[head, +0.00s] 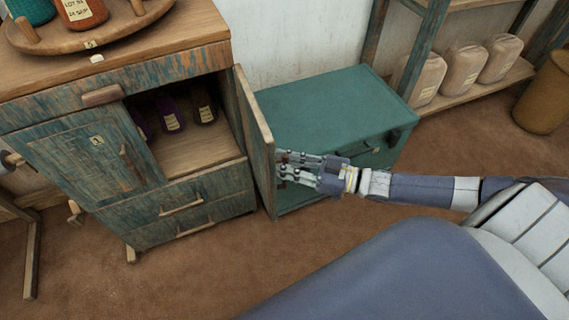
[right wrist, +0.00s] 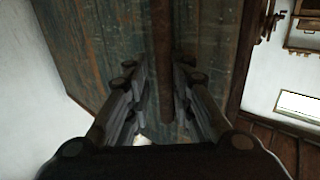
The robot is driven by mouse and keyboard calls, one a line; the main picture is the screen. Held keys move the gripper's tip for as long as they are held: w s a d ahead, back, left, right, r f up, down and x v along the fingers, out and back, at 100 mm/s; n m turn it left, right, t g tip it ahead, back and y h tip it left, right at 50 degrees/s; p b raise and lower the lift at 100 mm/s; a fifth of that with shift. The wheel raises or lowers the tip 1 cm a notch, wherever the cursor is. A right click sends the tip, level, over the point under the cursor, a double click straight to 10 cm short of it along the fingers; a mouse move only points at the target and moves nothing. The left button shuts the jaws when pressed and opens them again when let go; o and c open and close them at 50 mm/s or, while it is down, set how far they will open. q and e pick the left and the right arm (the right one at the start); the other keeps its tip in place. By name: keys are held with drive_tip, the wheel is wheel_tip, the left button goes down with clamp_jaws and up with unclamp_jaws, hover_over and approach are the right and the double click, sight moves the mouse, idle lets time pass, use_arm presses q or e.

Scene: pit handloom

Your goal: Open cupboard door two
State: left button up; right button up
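The worn teal cupboard (head: 180,190) stands at the left. Its right door (head: 254,140) is swung wide open, seen nearly edge-on, with bare wood on its inner side. Its left door (head: 95,160) is closed and bears a small label too small to read surely. My right gripper (head: 283,167) is at the outer face of the open door. In the right wrist view, its fingers stand either side of a vertical bar handle (right wrist: 168,90) on the worn door face (right wrist: 105,50), with a gap visible. My left gripper is not in view.
Dark labelled bottles (head: 172,118) stand inside the opened compartment. A teal chest (head: 325,105) stands right behind the open door. Drawers (head: 185,205) below are shut. A round tray (head: 95,38) with jars is on top. Brown floor in front is clear.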

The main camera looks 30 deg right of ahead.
drive_tip(key=shift+a+r, duration=0.2)
drive_tip(key=shift+r, duration=0.3)
drive_tip(key=v, duration=1.2)
drive_tip(key=shift+d+f, duration=0.25)
drive_tip(key=shift+f, duration=0.25)
